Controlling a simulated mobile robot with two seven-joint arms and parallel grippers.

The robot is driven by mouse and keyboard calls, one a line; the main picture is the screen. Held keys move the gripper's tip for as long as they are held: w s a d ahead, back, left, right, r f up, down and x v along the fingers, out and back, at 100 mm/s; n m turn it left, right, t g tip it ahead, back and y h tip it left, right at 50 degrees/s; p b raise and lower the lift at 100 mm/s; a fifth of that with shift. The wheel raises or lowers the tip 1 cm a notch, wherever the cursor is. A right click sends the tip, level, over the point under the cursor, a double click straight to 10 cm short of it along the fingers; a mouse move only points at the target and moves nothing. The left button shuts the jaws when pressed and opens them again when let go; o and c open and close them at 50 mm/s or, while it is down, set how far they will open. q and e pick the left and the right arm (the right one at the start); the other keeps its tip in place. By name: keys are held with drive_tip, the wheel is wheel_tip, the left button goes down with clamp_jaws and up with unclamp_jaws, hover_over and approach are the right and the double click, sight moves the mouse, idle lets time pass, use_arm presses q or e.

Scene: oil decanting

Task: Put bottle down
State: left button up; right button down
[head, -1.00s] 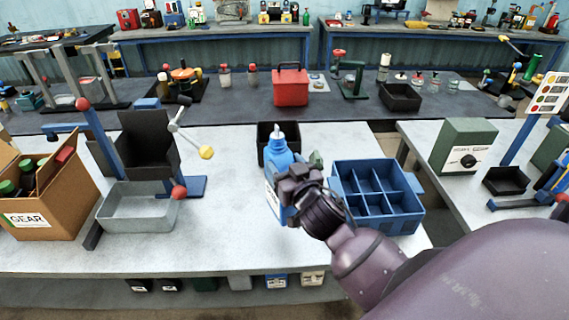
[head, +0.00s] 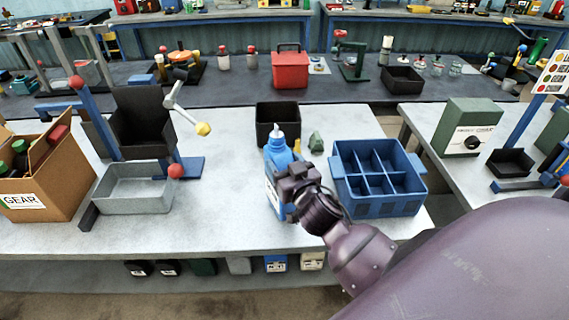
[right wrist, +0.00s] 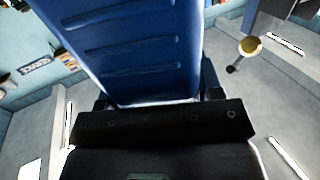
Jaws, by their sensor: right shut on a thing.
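A blue bottle (head: 279,156) with a pale nozzle stands upright at the middle of the light workbench, left of the blue divided crate. My right gripper (head: 290,190) is shut on it from the near right side. In the right wrist view the bottle's ribbed blue side (right wrist: 130,45) fills the space in front of my gripper (right wrist: 160,110). Whether the bottle's base touches the bench is hard to tell. My left gripper is not in view.
A blue divided crate (head: 378,206) stands right of the bottle. A black bin (head: 290,112) and a small green object (head: 316,142) are behind it. A grey tray (head: 130,203) and a cardboard box (head: 70,180) stand left. The bench between tray and bottle is clear.

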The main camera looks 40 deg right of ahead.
drive_tip(key=shift+f+b, duration=0.4)
idle(0.8)
drive_tip(key=shift+c, duration=1.2)
unclamp_jaws()
drive_tip(key=shift+o, duration=0.2)
drive_tip(key=shift+f, duration=0.25)
drive_tip(key=s+a+b, duration=0.1)
drive_tip(key=s, duration=0.9)
drive_tip(key=shift+s+a+r, duration=0.15)
drive_tip(key=shift+s+a, duration=0.2)
drive_tip(key=shift+s, duration=0.05)
